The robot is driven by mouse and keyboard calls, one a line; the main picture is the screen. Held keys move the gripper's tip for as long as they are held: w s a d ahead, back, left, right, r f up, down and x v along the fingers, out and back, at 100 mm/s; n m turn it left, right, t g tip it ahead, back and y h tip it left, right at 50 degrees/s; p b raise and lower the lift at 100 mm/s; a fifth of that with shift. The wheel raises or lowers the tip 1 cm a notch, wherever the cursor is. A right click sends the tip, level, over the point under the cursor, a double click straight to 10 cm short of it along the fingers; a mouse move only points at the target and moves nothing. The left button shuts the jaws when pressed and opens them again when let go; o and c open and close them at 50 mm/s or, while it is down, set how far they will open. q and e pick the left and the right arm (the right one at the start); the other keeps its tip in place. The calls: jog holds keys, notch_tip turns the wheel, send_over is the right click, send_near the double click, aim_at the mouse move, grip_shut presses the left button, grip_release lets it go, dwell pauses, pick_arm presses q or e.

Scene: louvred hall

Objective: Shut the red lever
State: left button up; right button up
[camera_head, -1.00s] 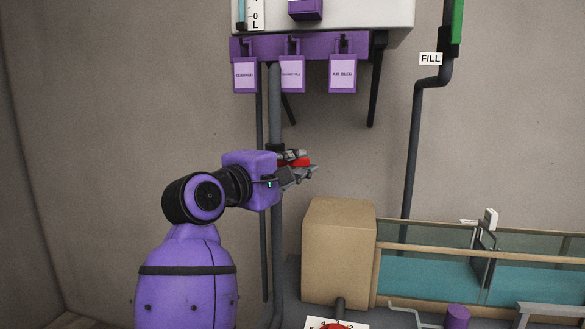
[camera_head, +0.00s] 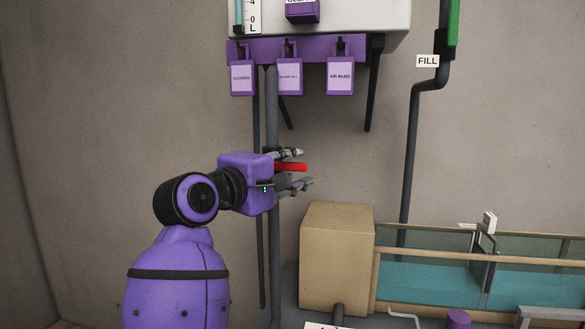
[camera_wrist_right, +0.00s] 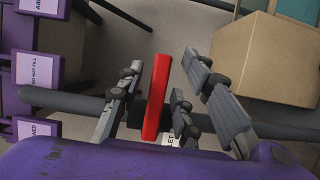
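The red lever (camera_head: 291,167) sits on the vertical grey pipe (camera_head: 274,240) below the white tank. It sticks out to the right, crosswise to the pipe. In the wrist view the red lever (camera_wrist_right: 157,95) stands between the fingers, with visible gaps on both sides. My right gripper (camera_head: 300,169) is open around the lever, one finger above and others below it. It also shows spread in the wrist view (camera_wrist_right: 165,90). My purple gripper body hides the lever's root in the head view. My left gripper is not in view.
Purple tags (camera_head: 340,79) hang from a purple rail (camera_head: 310,50) under the white tank (camera_head: 370,25). A tan box (camera_head: 337,258) stands below right, beside a water-filled glass channel (camera_head: 430,285). A grey pipe labelled FILL (camera_head: 428,61) runs at right. Bare wall lies right of the gripper.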

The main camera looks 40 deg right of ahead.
jog(key=v, duration=1.1)
jog(key=shift+a, duration=0.3)
jog(key=shift+s+r, duration=0.1)
